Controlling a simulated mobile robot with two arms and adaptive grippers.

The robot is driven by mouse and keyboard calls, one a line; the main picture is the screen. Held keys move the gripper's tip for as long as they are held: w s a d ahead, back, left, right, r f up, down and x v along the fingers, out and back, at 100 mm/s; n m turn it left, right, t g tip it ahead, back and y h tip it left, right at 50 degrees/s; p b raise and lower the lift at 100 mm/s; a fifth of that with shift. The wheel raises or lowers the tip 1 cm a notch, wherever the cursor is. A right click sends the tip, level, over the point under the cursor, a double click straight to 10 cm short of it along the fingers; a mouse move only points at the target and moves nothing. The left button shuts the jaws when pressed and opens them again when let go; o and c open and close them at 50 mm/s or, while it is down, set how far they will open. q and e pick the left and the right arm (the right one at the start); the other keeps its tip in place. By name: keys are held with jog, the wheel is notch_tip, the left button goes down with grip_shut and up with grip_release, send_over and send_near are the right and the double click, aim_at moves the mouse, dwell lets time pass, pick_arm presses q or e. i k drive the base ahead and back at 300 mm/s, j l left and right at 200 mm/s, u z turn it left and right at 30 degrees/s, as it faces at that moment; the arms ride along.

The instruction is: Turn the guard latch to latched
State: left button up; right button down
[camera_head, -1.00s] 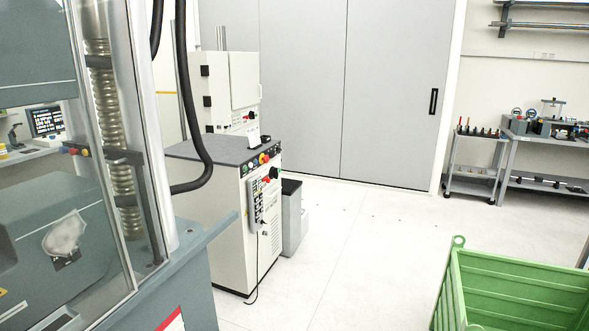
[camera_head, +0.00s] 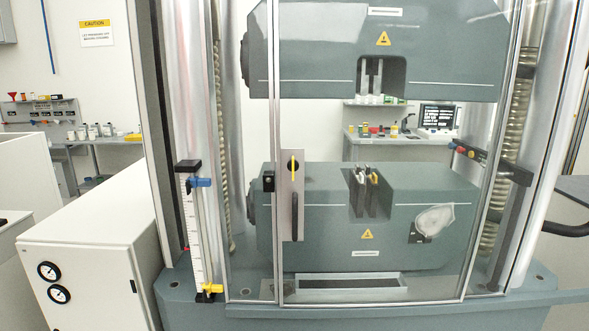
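The guard latch (camera_head: 294,168) shows on the front of the testing machine. It is a thin yellow bar on a dark round hub, standing upright near the top of a grey metal plate (camera_head: 286,205). A dark pull handle (camera_head: 295,216) is on the same plate, below the latch. The clear guard (camera_head: 330,130) stands in front of the upper and lower grips and looks closed. Neither of my grippers is in view.
A scale post with a blue clamp (camera_head: 200,182) and a yellow clamp (camera_head: 209,288) stands left of the guard. A white cabinet with gauges (camera_head: 90,270) is at the lower left. The machine's base ledge (camera_head: 400,318) runs along the front.

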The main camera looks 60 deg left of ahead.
aim_at(293, 164)
jog(key=i+u, duration=0.15)
jog(key=u, duration=2)
